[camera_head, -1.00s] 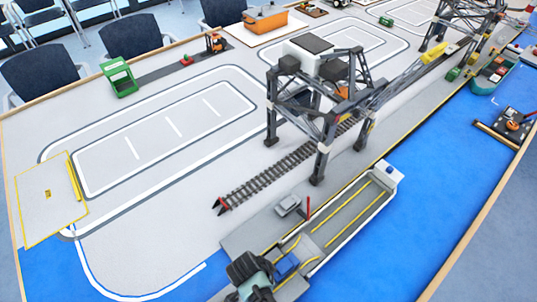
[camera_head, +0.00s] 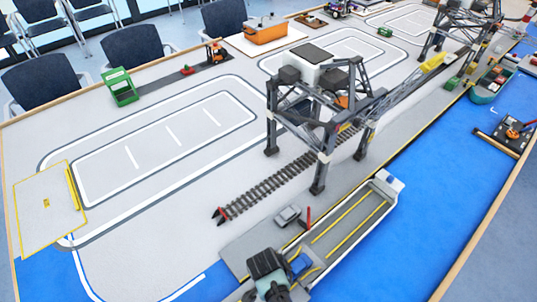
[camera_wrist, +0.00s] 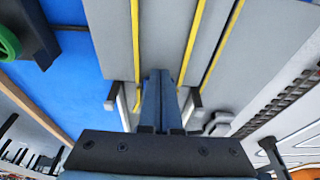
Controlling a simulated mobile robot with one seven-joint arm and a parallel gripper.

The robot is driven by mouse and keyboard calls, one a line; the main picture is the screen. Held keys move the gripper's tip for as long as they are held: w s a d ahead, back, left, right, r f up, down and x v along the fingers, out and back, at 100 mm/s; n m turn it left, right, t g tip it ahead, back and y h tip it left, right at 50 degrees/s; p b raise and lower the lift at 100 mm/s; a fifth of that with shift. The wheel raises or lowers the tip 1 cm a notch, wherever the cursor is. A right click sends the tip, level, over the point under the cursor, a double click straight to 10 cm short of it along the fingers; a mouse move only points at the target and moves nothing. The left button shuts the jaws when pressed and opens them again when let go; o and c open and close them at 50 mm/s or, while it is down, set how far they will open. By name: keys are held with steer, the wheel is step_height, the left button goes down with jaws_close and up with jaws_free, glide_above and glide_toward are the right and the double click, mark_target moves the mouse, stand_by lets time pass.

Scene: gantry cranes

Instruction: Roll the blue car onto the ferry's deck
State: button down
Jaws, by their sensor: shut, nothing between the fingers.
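The blue car (camera_head: 301,263) is at the near end of the ferry (camera_head: 352,218), by the start of its deck. The deck is grey with yellow lane lines and pale sides; it fills the top of the wrist view (camera_wrist: 165,35). My gripper (camera_wrist: 162,74) is shut and empty, its fingertips at the near end of the deck between two pale posts. In the head view my wrist is just left of the car and hides the fingertips. I cannot make out the car apart from my fingers in the wrist view, nor tell whether they touch.
A grey car (camera_head: 288,215) and a red post (camera_head: 308,217) stand on the left beside the ferry. A rail track (camera_head: 265,190) and a dark gantry crane (camera_head: 318,110) are beyond them. Blue water (camera_head: 400,225) lies to the right. The deck ahead looks clear.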

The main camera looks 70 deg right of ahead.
steer(key=shift+s+d+b, duration=0.55)
steer(key=shift+s+d, duration=0.45)
steer(key=shift+d, duration=0.6)
steer(key=shift+s+d+b, duration=0.6)
steer(key=shift+s+d, duration=0.35)
steer(key=shift+d, duration=0.7)
steer(key=shift+s+d+b, duration=0.55)
steer(key=shift+s+d, duration=0.45)
steer(key=shift+d, duration=0.6)
steer(key=shift+s+d+b, duration=1)
steer(key=shift+d+b, duration=0.1)
steer(key=shift+d, duration=0.5)
steer(key=shift+s+d+b, duration=0.95)
steer(key=shift+d+b, duration=0.15)
steer(key=shift+d, duration=0.45)
steer(key=shift+s+d+b, duration=1)
steer(key=shift+d+b, duration=0.1)
steer(key=shift+d, duration=0.5)
steer(key=shift+w+a+r+p, duration=0.3)
steer(key=shift+a+p, duration=0.25)
steer(key=shift+p, duration=0.25)
steer(key=s+d+p+v, duration=0.1)
steer(key=d+p+v, duration=0.1)
steer(key=p+v, duration=0.7)
steer(key=shift+r, duration=0.55)
